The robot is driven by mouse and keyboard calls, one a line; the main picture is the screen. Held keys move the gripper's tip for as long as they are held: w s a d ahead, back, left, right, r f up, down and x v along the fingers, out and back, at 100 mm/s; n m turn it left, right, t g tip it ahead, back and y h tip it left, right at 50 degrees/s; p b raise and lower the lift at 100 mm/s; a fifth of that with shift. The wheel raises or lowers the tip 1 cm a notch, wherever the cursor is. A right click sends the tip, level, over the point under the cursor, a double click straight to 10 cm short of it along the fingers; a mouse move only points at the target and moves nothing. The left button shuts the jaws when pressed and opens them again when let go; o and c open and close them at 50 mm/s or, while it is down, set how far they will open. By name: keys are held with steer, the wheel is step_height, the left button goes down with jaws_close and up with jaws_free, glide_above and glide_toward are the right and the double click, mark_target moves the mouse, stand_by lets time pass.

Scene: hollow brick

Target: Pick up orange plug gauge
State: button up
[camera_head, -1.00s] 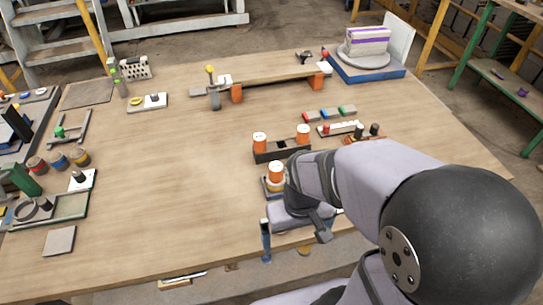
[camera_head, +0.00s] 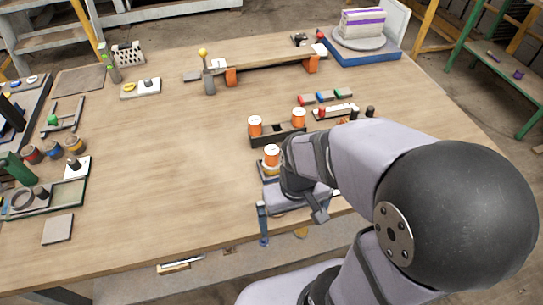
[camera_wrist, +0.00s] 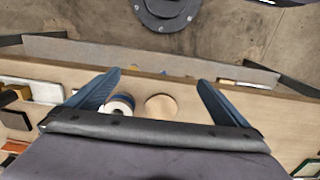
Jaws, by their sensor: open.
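Three orange cylinders with white tops show in the head view. Two, one at the left (camera_head: 255,127) and one at the right (camera_head: 298,119), stand in a black holder (camera_head: 265,140). The third orange cylinder (camera_head: 271,155) stands nearer, just left of my wrist, above a yellowish ring. I cannot tell which is the plug gauge. My gripper is low by the table's front edge, one blue finger showing in the head view. In the wrist view my gripper (camera_wrist: 159,80) is open, its blue fingers wide apart. A pale round piece (camera_wrist: 120,104) and a tan disc (camera_wrist: 160,106) show between them.
A raised wooden bridge (camera_head: 270,63) and a blue turntable base (camera_head: 365,65) stand at the back. Trays and fixtures line the left side. The wooden table (camera_head: 165,170) is clear left of centre.

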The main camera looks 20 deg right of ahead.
steer(key=c, duration=1.2)
